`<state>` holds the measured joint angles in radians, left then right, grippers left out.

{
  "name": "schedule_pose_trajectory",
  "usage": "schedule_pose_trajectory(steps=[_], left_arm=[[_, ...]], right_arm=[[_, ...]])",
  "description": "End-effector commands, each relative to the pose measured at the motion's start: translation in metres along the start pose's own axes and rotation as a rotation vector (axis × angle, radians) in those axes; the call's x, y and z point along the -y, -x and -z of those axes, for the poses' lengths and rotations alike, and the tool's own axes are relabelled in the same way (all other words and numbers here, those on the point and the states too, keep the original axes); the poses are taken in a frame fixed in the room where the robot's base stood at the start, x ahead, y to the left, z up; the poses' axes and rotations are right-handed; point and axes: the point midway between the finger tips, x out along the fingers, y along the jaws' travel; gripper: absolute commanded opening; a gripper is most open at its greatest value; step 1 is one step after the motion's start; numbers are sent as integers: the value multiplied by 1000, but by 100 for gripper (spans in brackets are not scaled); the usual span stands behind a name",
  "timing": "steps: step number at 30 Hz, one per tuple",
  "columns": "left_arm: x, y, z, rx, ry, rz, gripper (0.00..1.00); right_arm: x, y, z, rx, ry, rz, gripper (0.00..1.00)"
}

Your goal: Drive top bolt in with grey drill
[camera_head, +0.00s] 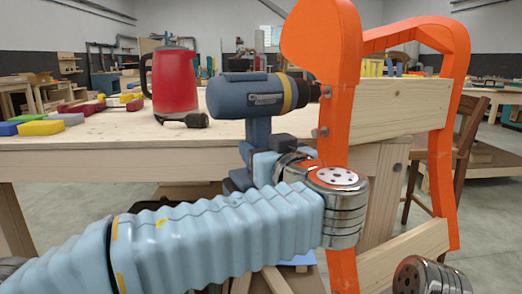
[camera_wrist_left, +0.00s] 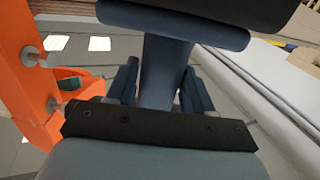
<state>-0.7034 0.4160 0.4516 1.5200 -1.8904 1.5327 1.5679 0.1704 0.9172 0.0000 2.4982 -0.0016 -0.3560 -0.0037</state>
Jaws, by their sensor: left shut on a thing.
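The grey-blue drill (camera_head: 243,97) has a yellow ring and a dark chuck, and is upright with its nose pointing right. Its handle also shows in the left wrist view (camera_wrist_left: 162,75). My left gripper (camera_head: 255,160) is shut around this handle. The top bolt (camera_head: 326,91) sits in the orange chair form (camera_head: 335,165), right at the chuck's tip; I cannot tell whether they touch. A lower bolt (camera_head: 320,132) sticks out of the same orange upright. Two bolts (camera_wrist_left: 36,58) show in the left wrist view. My right gripper is out of view.
A wooden workbench (camera_head: 100,150) stands behind my left arm, bearing a red jug (camera_head: 174,80), a dark tool (camera_head: 185,119) and coloured blocks (camera_head: 40,127). Wooden boards (camera_head: 400,108) cross the chair form. A brown chair (camera_head: 440,165) stands behind it.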

Motion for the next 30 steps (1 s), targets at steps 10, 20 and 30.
schedule_pose_trajectory(steps=[10,20,30], left_arm=[[-3,0,3,-5,4,0,0],[-3,0,3,-5,4,0,0],[-7,0,3,-5,5,-1,0]], right_arm=[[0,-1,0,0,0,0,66],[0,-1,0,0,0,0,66],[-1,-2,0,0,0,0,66]])
